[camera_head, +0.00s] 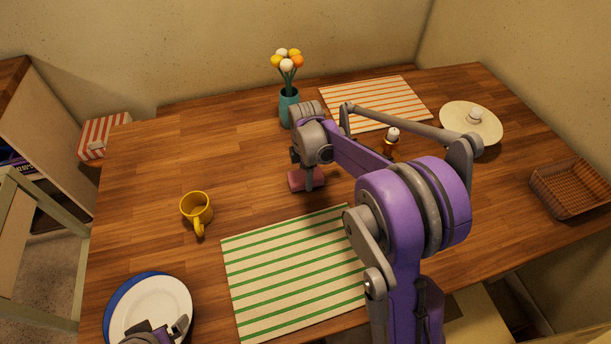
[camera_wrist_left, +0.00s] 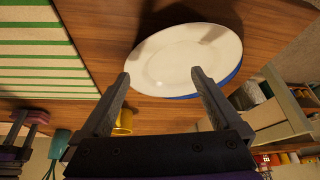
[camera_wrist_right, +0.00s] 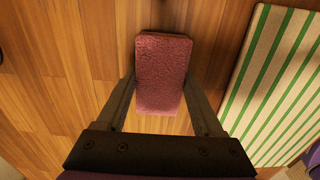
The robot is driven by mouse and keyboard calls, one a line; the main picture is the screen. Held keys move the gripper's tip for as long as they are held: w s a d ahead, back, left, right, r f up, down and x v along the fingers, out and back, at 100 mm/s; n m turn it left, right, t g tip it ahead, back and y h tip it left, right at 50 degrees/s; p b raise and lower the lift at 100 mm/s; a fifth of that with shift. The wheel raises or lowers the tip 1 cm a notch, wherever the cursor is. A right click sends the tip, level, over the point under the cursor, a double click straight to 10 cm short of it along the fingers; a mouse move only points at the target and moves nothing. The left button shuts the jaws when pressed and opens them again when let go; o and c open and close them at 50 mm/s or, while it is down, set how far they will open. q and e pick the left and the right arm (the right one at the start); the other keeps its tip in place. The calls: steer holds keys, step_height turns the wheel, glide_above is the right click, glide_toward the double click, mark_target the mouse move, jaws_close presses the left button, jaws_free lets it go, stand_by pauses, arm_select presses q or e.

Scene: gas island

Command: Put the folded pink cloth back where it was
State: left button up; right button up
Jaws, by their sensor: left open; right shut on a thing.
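The folded pink cloth (camera_head: 297,181) is near the middle of the wooden table, beyond the green-striped mat. My right gripper (camera_head: 308,180) is over it, pointing down. In the right wrist view the cloth (camera_wrist_right: 162,72) lies between the fingers of my right gripper (camera_wrist_right: 160,92), which is shut on it. Whether the cloth touches the table or is slightly above it, I cannot tell. My left gripper (camera_head: 165,332) is at the bottom left near the plate. In the left wrist view my left gripper (camera_wrist_left: 158,76) is open and empty, with the white plate (camera_wrist_left: 185,58) beyond its fingertips.
The green-striped mat (camera_head: 290,272) lies in front of the cloth. A yellow mug (camera_head: 196,210) stands left. A teal flower vase (camera_head: 289,106), an orange-striped mat (camera_head: 385,98) and an egg cup (camera_head: 390,146) are farther back. A lidded dish (camera_head: 460,118) and brown basket (camera_head: 572,188) are right.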

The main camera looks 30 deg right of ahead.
steer(key=shift+f, duration=0.25)
arm_select(q)
steer(key=shift+f, duration=0.1)
arm_select(e)
steer(key=shift+f, duration=0.1)
steer(key=o, duration=1.3)
